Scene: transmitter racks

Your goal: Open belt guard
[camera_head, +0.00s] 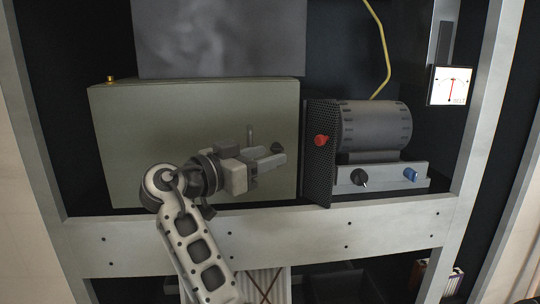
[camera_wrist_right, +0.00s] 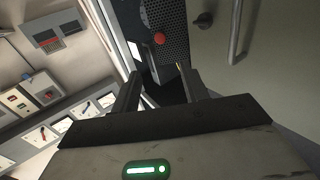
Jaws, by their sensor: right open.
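The belt guard (camera_head: 318,172) is a black perforated panel at the left end of the grey ribbed motor, with a red knob (camera_head: 320,140) on it. It stands upright against the motor and looks closed. The guard (camera_wrist_right: 171,30) and its red knob (camera_wrist_right: 160,39) also show in the right wrist view, beyond the fingertips. My right gripper (camera_head: 264,160) is in front of the green-grey cabinet, left of the guard and apart from it. In the wrist view its two fingers (camera_wrist_right: 160,85) are spread with nothing held between them. My left gripper is not in view.
The green-grey cabinet (camera_head: 130,150) has a vertical handle (camera_wrist_right: 237,35) and a dark knob (camera_wrist_right: 203,20) close to my right gripper. The motor (camera_head: 376,125) sits above a base with black and blue knobs. A rack crossbar (camera_head: 300,231) runs below. A dial meter (camera_head: 450,86) is at upper right.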

